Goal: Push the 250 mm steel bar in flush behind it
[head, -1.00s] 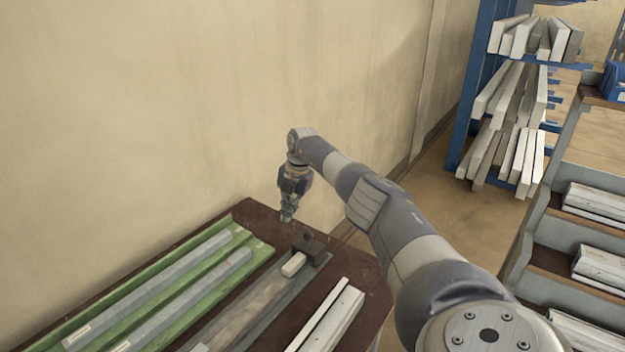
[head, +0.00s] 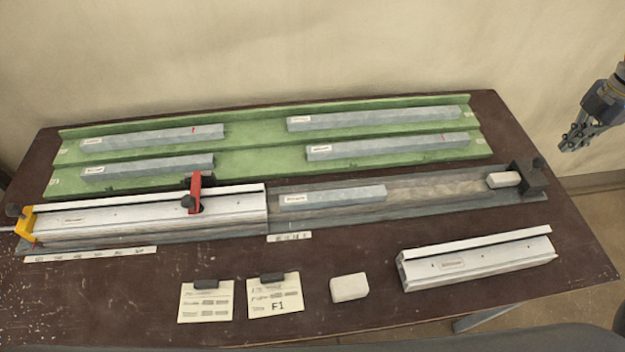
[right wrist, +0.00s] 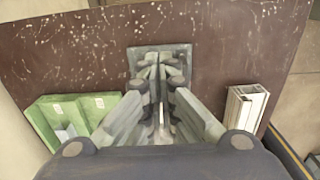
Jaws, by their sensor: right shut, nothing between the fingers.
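A grey steel bar (head: 333,197) with a pale label lies in the grey channel (head: 430,205); its length cannot be read. A narrow gap separates its left end from the white profile (head: 140,215) under the red clamp (head: 194,192). A small pale block (head: 503,179) lies at the channel's right end, by the black end stop (head: 530,178). My right gripper (head: 572,140) is shut and empty, in the air to the right of the bench's back right side. In the right wrist view its fingers (right wrist: 160,88) show above the brown bench top. My left gripper is not in view.
A green rack (head: 250,152) with several steel bars stands behind the channel. In front lie a white profile (head: 478,260), a pale block (head: 349,287) and two cards (head: 275,297). A yellow piece (head: 24,225) is at the left profile end.

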